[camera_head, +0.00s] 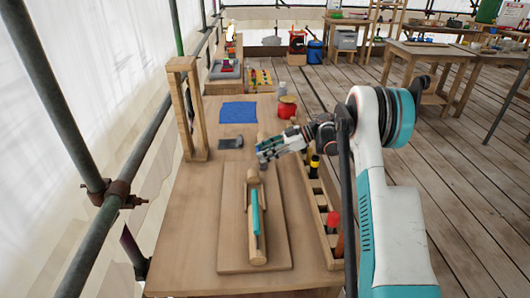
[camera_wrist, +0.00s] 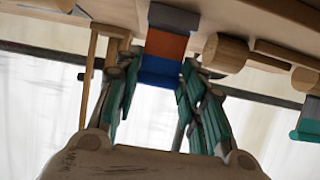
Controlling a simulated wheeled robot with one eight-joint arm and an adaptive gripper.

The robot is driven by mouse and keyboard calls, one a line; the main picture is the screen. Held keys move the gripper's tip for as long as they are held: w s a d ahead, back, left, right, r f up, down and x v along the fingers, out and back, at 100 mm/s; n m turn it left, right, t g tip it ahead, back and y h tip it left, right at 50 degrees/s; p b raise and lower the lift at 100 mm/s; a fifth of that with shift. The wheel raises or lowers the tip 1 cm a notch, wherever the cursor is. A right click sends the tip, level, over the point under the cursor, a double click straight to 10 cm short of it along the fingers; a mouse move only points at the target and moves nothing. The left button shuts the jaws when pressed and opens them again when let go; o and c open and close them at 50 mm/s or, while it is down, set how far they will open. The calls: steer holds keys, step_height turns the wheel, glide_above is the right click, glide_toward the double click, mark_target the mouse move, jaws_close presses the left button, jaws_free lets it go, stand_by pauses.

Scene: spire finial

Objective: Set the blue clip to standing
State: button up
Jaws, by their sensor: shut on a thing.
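My gripper (camera_head: 266,154) is low over the bench, beyond the far end of a wooden baseboard. In the wrist view my gripper (camera_wrist: 158,85) has its fingers closed on both sides of a block with grey, orange-brown and blue bands. Its blue end (camera_wrist: 160,70) lies between the fingers; I take this block to be the blue clip. In the head view it is mostly hidden by my gripper, with only a small dark bit under the fingertips. Whether it touches the bench is unclear.
A wooden piece (camera_head: 257,255) with a teal strip (camera_head: 255,212) lies on the baseboard (camera_head: 229,240). A slotted wooden rack (camera_head: 325,215) with coloured-handled tools is on the right. A wooden frame (camera_head: 192,110), blue mat (camera_head: 238,112), dark grey item (camera_head: 231,142) and red pot (camera_head: 287,107) stand around.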

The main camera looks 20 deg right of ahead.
steer(key=o, duration=1.1)
steer(key=v, duration=1.2)
